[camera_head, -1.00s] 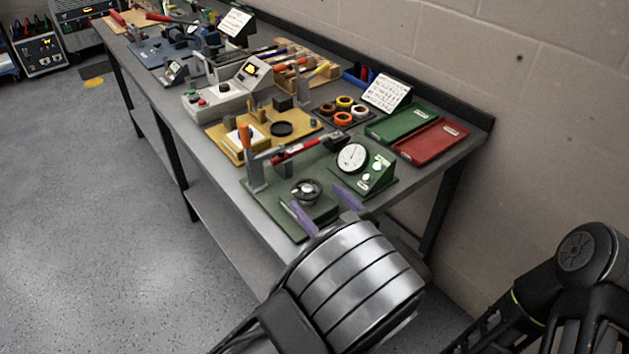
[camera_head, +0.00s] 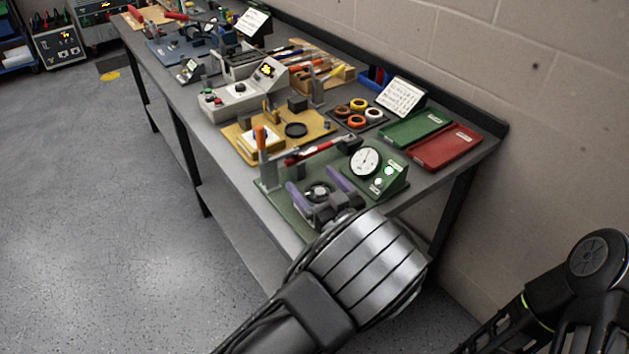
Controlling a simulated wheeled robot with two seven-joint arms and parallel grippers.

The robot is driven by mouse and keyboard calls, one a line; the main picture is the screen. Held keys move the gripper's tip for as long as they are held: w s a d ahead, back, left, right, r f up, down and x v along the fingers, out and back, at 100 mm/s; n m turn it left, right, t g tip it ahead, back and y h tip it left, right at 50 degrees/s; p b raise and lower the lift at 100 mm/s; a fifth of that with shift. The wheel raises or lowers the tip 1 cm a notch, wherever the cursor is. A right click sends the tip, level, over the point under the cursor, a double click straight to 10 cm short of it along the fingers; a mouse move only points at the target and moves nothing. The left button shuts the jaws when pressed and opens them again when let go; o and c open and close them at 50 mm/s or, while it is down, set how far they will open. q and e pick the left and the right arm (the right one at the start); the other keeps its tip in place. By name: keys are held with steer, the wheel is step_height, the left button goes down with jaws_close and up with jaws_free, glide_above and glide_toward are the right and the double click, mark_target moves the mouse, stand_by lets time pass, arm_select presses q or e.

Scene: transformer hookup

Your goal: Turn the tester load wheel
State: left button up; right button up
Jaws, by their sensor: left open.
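The tester load wheel (camera_head: 318,190) is a dark round handwheel on the green tester board (camera_head: 277,197) at the near end of the bench. The green tester box (camera_head: 388,184) with a round white dial (camera_head: 365,160) stands just right of it. My left gripper (camera_head: 318,180) is open, its two purple fingers one on each side of the wheel in this view. I cannot tell whether they touch it. The gripper's body hides the near part of the board. My right gripper is not in view; only a dark part of my right arm shows at lower right.
Green (camera_head: 414,128) and red trays (camera_head: 444,147) lie at the right. A yellow board (camera_head: 238,148) and grey unit (camera_head: 240,98) stand farther along the bench.

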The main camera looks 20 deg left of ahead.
arm_select(q)
steer(key=shift+c, duration=0.6)
steer(key=c, duration=1.3)
steer(key=shift+m+t+h, duration=0.3)
steer(key=shift+h, duration=0.1)
steer(key=shift+w+d+m+t+h, duration=0.1)
steer(key=shift+d+m+t+h, duration=0.05)
steer(key=shift+m+t+h, duration=0.4)
steer(key=o, duration=1.4)
